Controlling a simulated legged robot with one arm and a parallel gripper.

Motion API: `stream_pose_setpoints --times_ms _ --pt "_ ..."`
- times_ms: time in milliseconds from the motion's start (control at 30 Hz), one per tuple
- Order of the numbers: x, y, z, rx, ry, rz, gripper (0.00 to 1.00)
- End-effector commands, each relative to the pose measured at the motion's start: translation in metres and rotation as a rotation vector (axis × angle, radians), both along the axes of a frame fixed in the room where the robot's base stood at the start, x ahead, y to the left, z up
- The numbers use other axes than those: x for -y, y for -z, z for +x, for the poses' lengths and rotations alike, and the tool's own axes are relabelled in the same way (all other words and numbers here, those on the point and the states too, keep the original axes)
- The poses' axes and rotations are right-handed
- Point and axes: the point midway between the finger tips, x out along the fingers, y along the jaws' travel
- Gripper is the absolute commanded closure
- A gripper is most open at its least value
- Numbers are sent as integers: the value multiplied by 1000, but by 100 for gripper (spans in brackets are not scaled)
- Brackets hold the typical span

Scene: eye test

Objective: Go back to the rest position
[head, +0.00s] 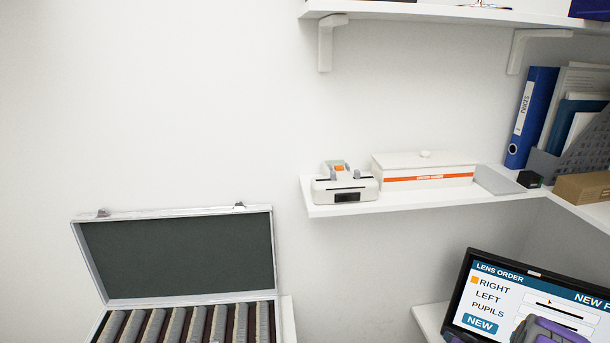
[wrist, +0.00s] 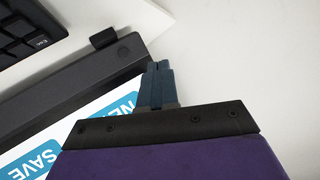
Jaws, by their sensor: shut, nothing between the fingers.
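My gripper (wrist: 159,68) shows in the wrist view, its two dark blue fingers together with nothing between them. The fingers are over the edge of the monitor's dark frame, with white surface beyond. I cannot tell whether they touch the frame. In the head view a purple and grey part of my arm (head: 547,331) shows at the bottom right, in front of the monitor (head: 490,290). The screen reads "LENS ORDER" with "RIGHT", "LEFT", "PUPILS" and a blue "NEW" button; an orange square is beside "RIGHT". In the wrist view a "SAVE" button (wrist: 38,160) shows.
An open lens case (head: 175,258) with several rows stands at the lower left. A shelf (head: 400,202) holds a small device (head: 345,186) and a white box (head: 424,171). Binders (head: 530,117) stand at right. A black keyboard (wrist: 28,32) lies beside the monitor in the wrist view.

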Motion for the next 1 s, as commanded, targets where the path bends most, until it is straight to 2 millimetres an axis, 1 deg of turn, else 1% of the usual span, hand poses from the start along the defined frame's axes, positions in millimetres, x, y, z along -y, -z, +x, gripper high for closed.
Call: stream_pose_setpoints --times_ms 33,100,167,233,267,300,367,400,467,567,600,667,700,767,867,1000 --pt "-3 -18 6 -30 -3 -37 100" --pt "-7 -36 9 -82 -1 -80 100" --pt "-13 -50 8 -128 0 -110 100" --pt "-20 -67 7 -180 2 -145 100" --pt "-23 -75 5 -204 3 -159 100" --pt "-28 -86 4 -229 3 -178 100" --pt "-36 -101 0 -275 4 -204 100" --pt "-41 -112 -4 -302 6 -218 100" --pt "-52 -126 -11 -346 4 -236 100" --pt "-70 -150 -26 -418 0 -264 100" --pt "-77 -161 -32 -442 1 -272 100" --pt "-90 -174 -43 -486 -5 -283 100" --pt "-99 -184 -51 -511 -8 -291 100" --pt "-113 -196 -65 -553 -16 -297 100" --pt "-137 -217 -90 -622 -31 -303 100" --pt "-172 -243 -131 -712 -63 -304 100"
